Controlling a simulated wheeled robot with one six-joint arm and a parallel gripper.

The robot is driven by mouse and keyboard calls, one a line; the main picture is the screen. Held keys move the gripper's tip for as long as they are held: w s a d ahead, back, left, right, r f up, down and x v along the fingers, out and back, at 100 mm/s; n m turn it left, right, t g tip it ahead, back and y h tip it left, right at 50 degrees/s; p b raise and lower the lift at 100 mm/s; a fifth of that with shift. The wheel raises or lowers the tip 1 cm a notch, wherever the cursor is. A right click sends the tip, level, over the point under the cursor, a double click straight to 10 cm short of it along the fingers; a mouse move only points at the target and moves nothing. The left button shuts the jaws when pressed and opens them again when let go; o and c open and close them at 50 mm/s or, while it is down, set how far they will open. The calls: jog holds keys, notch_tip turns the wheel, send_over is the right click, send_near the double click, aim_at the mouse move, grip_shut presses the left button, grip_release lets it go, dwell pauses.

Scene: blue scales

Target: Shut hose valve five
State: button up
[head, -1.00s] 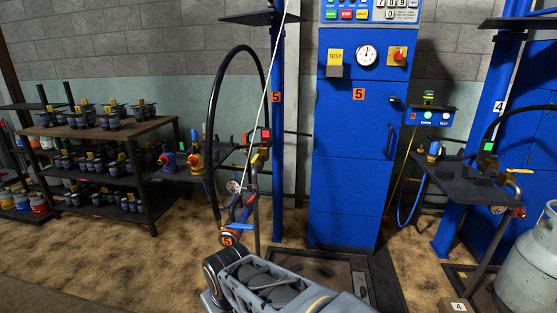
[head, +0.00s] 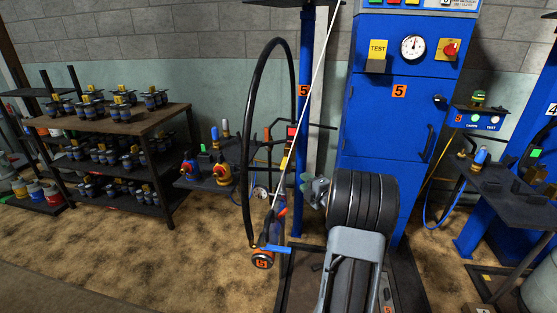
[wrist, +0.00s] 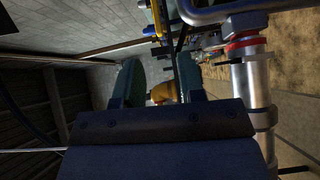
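The hose valve tagged 5 (head: 262,262) hangs low at the end of the black hose (head: 246,170) in the head view. Its blue lever (head: 276,249) points to the right. My gripper (head: 315,190) is above and to the right of the lever, apart from it, by the blue post. In the wrist view its two teal fingers (wrist: 158,82) are spread, with clear space between them. A yellow thing (wrist: 164,92) shows behind that gap; I cannot tell whether it is within reach. A metal pipe (wrist: 254,85) with a red ring and a blue-grey bar (wrist: 225,10) passes on the right.
A blue cabinet (head: 390,130) marked 5 stands behind my arm. The blue post (head: 306,120) and a slanting white line rise beside my gripper. A small table (head: 200,182) with coloured valves is left. A meter rack (head: 120,125) stands farther left, with open floor before it.

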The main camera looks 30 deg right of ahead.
aim_at(283, 164)
jog(key=shift+n+y, duration=0.4)
jog(key=w+b, duration=0.2)
jog(key=w, duration=1.2)
jog(key=shift+a+r, duration=0.1)
jog(key=shift+a, duration=0.05)
jog(key=shift+c, duration=0.3)
grip_shut()
